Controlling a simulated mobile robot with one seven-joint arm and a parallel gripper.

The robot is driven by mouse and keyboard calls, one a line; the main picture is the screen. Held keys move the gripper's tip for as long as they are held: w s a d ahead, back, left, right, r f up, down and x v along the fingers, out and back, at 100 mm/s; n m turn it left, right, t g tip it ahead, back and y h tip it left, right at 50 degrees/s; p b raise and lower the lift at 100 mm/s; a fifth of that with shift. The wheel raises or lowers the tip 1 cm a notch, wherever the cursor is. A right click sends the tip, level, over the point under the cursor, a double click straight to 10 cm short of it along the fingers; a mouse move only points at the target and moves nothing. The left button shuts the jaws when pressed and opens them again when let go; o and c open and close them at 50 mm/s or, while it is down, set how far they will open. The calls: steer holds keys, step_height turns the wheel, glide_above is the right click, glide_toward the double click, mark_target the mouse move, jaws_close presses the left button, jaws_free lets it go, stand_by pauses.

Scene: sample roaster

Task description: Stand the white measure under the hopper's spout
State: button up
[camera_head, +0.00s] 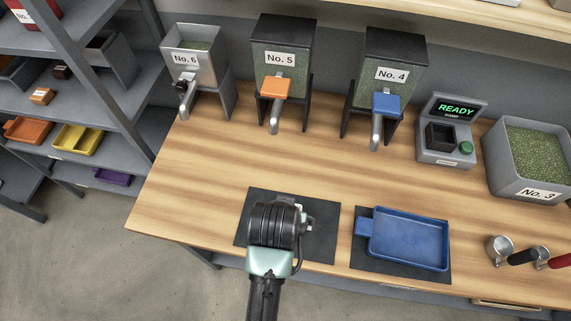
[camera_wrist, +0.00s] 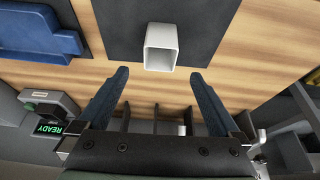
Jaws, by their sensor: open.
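The white measure (camera_wrist: 161,47) is a small square-sided cup on a dark mat (camera_wrist: 205,20) in the wrist view, at the mat's edge. In the head view my arm mostly hides it. My gripper (camera_wrist: 160,76) is open and empty, its two dark blue fingers apart. The measure shows between and just beyond the fingertips, apart from both. In the head view my gripper (camera_head: 280,225) is above the left mat (camera_head: 322,240). Three hoppers with spouts stand at the back: No. 6 (camera_head: 205,70), No. 5 (camera_head: 295,60) and No. 4 (camera_head: 408,65).
A blue tray (camera_head: 410,240) lies on the right mat. A grey device reading READY (camera_head: 452,135) and the No. 3 bin (camera_head: 520,185) are at the right. Metal scoops (camera_head: 500,248) lie near the front right edge. The wood between mats and hoppers (camera_head: 270,160) is clear.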

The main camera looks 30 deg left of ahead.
steer(key=shift+v, duration=1.4)
